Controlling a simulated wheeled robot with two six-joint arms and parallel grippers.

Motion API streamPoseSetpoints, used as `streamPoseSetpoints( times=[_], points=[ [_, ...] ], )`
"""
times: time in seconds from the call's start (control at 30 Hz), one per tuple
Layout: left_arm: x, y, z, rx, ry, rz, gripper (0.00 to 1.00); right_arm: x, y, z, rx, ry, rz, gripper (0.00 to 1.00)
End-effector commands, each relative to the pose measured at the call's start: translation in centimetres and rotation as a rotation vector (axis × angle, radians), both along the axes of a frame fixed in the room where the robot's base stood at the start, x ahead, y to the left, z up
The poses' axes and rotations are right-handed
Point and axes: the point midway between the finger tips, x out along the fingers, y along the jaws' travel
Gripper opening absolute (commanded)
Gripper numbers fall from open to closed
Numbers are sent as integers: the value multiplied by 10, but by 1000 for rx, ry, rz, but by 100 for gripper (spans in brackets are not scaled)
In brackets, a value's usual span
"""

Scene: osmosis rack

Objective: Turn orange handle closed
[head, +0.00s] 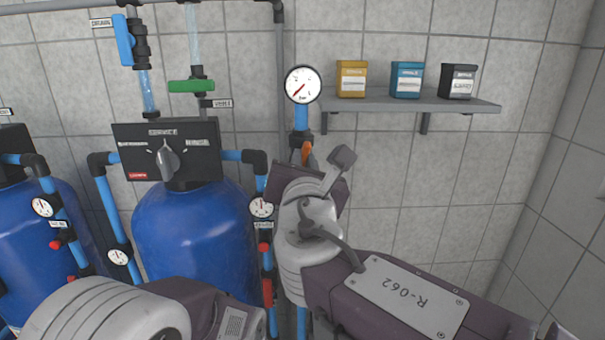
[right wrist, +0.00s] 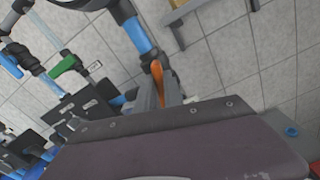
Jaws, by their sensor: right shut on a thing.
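The orange handle (head: 306,152) sits on the vertical blue pipe (head: 302,118) below the large pressure gauge (head: 302,84). Only its upper end shows in the head view, above my right wrist. In the right wrist view the orange handle (right wrist: 157,80) stands between the grey fingers of my right gripper (right wrist: 158,94), which is shut on it. The handle looks close to upright in the head view. My right wrist hides its lower part and the valve body. My left arm shows at the bottom left of the head view, but its gripper does not.
A blue tank (head: 195,235) with a black control panel (head: 168,152) stands left of my right gripper. A green handle (head: 191,86) and a blue handle (head: 124,40) are on pipes above. A wall shelf (head: 400,101) holds three small boxes. The right wall area is clear.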

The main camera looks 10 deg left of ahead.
Motion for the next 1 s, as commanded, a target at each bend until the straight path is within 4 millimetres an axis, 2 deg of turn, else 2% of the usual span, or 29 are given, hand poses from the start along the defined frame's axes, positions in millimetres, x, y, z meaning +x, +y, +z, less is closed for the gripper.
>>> streamPoseSetpoints(
  times=[0.03, 0.3, 1.0],
  points=[
    [0, 0, -13, 0, 0, 0, 36, 0, -1, -6, 46, 11, 0, 0],
    [0, 0, -41, 0, 0, 0, 36, 0, -2, -6, 293, 82, 0, 0],
    [0, 0, -97, 0, 0, 0, 36, 1, -5, -9, 918, 264, -3, 0]
  ],
)
